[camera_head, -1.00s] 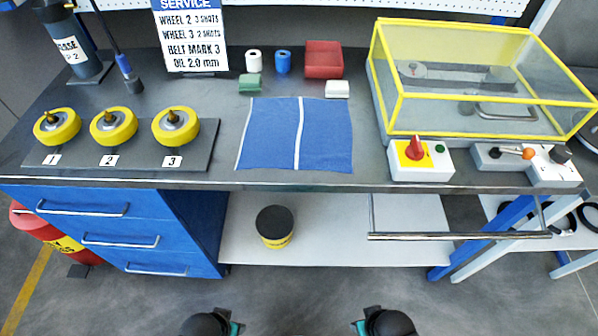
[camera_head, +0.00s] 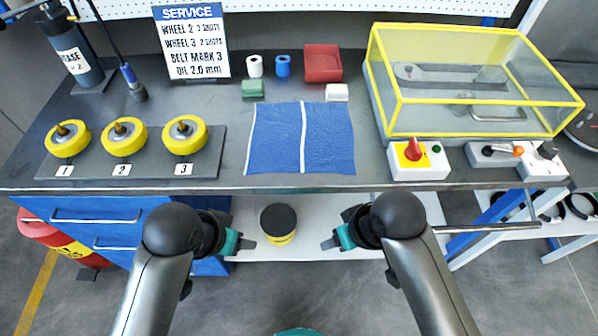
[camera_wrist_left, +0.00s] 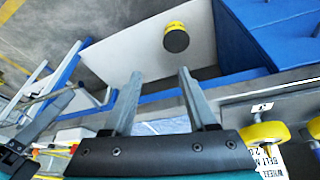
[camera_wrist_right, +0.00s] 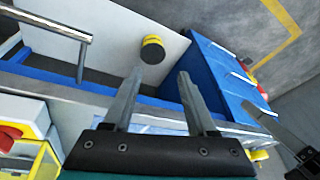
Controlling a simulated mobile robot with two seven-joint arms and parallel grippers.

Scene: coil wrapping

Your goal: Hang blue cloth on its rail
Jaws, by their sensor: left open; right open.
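The blue cloth (camera_head: 328,140) lies flat on the grey bench top, with white stripes down its left edge and middle. A metal rail (camera_head: 487,228) runs along the bench front at the right, below the top; it also shows in the right wrist view (camera_wrist_right: 45,26). My left gripper (camera_head: 254,242) is open and empty in front of the bench, below and left of the cloth. My right gripper (camera_head: 326,244) is open and empty, below and right of the cloth. The fingers show apart in the left wrist view (camera_wrist_left: 159,76) and the right wrist view (camera_wrist_right: 160,76).
Several yellow wheels (camera_head: 124,138) sit on a plate at the left. A yellow-framed clear case (camera_head: 480,85) and switch boxes (camera_head: 418,161) stand at the right. A black-and-yellow tub (camera_head: 279,222) stands on the lower shelf.

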